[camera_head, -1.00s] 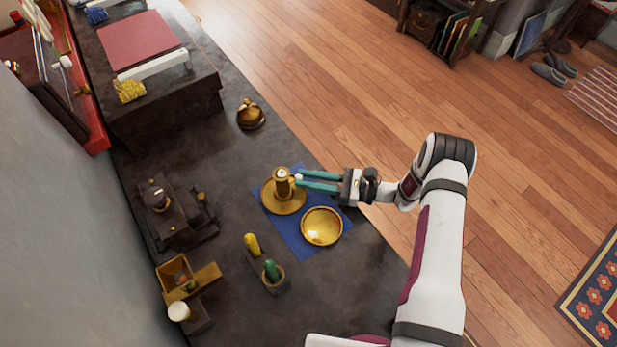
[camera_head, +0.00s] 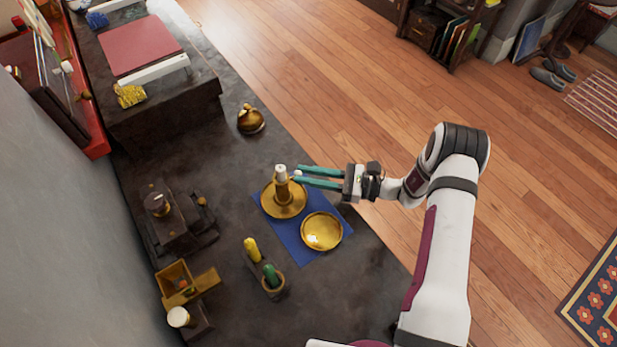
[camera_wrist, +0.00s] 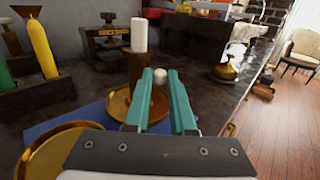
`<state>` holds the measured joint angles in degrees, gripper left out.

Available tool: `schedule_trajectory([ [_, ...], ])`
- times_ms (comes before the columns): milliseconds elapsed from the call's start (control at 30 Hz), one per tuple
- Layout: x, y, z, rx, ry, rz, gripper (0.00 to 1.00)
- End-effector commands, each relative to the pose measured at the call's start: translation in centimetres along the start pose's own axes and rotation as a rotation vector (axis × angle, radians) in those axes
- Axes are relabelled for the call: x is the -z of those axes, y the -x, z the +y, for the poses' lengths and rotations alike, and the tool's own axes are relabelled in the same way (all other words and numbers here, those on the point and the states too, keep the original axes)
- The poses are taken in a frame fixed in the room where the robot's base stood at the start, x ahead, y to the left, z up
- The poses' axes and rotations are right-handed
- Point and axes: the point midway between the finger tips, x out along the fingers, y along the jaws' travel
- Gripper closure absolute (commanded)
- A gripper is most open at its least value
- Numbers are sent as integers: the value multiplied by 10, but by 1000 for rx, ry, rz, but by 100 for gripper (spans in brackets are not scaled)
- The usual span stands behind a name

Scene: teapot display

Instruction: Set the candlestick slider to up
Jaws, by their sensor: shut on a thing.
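The brass candlestick (camera_head: 281,190) stands upright on its round dish on a blue cloth. A white candle (camera_head: 280,169) sticks out of its top; in the wrist view the candle (camera_wrist: 139,35) rises well clear of the brass tube (camera_wrist: 136,68). The slider's small white knob (camera_head: 298,173) is at the right of the tube, near its top; it also shows in the wrist view (camera_wrist: 160,76). My gripper (camera_head: 297,176) comes in level from the right, its teal fingers shut on the knob at their tips. The slot behind the knob is hidden.
A brass dish (camera_head: 321,232) lies on the cloth just in front of the candlestick. A brass teapot-shaped object (camera_head: 250,119) is farther back. Dark tabletop around the cloth is partly clear.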

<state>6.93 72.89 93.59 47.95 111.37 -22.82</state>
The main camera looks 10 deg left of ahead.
Motion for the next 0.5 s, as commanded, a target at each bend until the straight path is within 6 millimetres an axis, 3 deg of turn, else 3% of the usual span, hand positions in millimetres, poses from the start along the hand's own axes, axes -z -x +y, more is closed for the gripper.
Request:
schedule_trajectory([
  [133,-1,0,-1,2,-1,-2,100],
  [167,-1,0,-1,2,-1,-3,72],
  [300,0,0,0,1,-1,-2,47],
  [500,0,0,0,1,-1,-2,47],
])
